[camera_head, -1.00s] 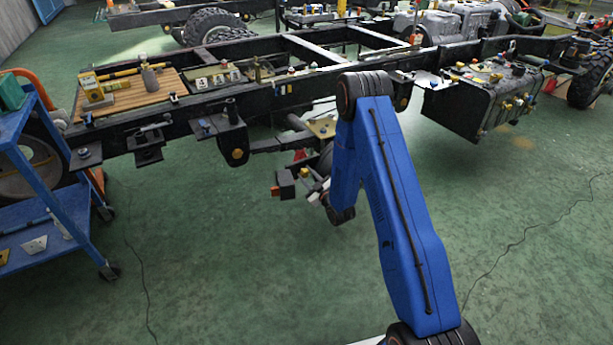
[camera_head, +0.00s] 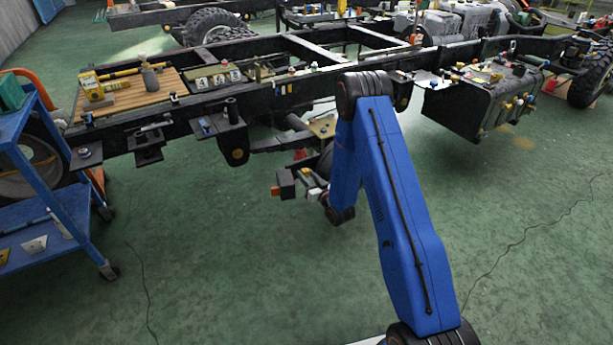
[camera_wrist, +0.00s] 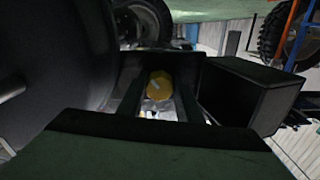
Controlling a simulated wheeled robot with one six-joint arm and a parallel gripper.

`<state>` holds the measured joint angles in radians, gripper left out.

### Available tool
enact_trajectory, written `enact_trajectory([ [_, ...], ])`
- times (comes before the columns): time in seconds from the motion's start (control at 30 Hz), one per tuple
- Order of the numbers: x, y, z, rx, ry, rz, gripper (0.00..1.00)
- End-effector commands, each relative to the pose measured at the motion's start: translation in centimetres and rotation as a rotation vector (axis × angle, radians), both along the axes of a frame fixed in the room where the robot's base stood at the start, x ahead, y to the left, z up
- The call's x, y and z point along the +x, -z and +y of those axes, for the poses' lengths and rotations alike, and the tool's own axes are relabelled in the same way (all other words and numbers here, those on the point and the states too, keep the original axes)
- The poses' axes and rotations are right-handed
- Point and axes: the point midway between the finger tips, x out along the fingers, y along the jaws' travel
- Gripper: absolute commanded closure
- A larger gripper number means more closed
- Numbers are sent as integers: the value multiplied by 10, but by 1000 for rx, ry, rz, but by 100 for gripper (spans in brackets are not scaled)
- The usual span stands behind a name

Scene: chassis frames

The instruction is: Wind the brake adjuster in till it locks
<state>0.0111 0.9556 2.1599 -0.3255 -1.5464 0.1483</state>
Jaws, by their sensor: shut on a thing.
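The brake adjuster appears to be the yellow round knob (camera_wrist: 158,80) with a pale slanted mark, in the middle of the wrist view. My gripper (camera_wrist: 158,98) has its two dark fingers on either side of this knob and is shut on it. The contact is in deep shadow. In the head view my blue arm reaches down below the chassis frame (camera_head: 290,97), and my wrist is low beside the axle area. The adjuster cannot be made out there, and my fingers are too small to tell.
A dark rounded wall fills the left of the wrist view, and a black box-like block (camera_wrist: 250,95) stands close on the right. In the head view a blue trolley (camera_head: 85,200) is at the left and a black tank (camera_head: 465,112) at the right. The green floor is mostly clear.

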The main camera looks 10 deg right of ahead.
Motion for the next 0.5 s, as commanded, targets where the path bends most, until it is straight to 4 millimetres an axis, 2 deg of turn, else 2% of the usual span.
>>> enact_trajectory([
  [0.5,-1,0,1,425,1,140,91],
])
